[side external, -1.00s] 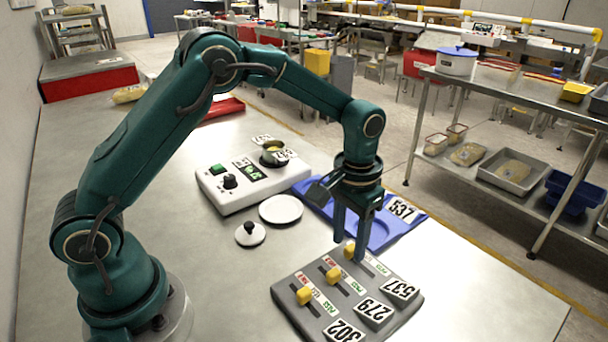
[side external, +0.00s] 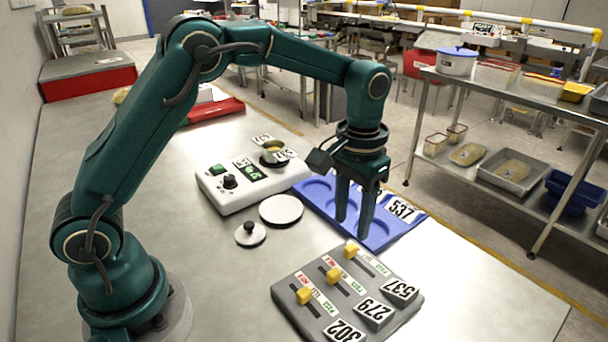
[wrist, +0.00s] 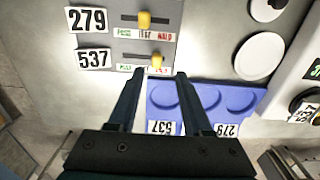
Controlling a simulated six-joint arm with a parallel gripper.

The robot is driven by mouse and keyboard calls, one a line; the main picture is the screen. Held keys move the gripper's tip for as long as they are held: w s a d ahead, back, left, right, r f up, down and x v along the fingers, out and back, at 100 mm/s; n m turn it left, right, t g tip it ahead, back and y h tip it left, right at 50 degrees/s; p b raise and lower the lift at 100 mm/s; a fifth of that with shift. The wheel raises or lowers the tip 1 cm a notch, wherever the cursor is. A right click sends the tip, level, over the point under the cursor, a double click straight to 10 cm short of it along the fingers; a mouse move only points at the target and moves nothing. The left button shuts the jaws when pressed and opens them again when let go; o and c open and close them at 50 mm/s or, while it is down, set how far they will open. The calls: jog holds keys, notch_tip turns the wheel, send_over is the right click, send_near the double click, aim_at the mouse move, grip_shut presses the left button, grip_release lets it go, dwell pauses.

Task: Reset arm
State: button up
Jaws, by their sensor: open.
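My gripper (side external: 354,228) hangs over the table, pointing down, with its two fingers apart and nothing between them. In the side view it is in front of the blue tray (side external: 412,237) and behind the grey slider panel (side external: 283,294). In the wrist view the open fingers (wrist: 157,80) reach toward the gap between the slider panel (wrist: 174,8) and the blue tray (wrist: 253,94). The panel has yellow slider knobs and number plates 302, 279 and 537. The tray has round recesses and a 537 plate; the gripper hides part of it.
A white scale-like unit (side external: 224,199) holds a small cup (side external: 271,154). A white disc (side external: 281,210) and a knobbed lid (side external: 250,235) lie beside it. A red tray (side external: 217,112) is farther back. The table's front right is clear.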

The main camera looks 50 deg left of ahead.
jog(key=shift+w+r, duration=0.1)
jog(key=shift+r, duration=0.15)
jog(key=s+a+r+t, duration=0.35)
jog(key=s+r, duration=0.25)
jog(key=r, duration=0.5)
jog(key=s+a+f+t, duration=0.1)
jog(key=s+f, duration=0.3)
jog(key=s, duration=0.7)
jog(key=shift+s+a+t, duration=0.15)
jog(key=shift+s+t, duration=0.1)
jog(key=shift+t, duration=0.3)
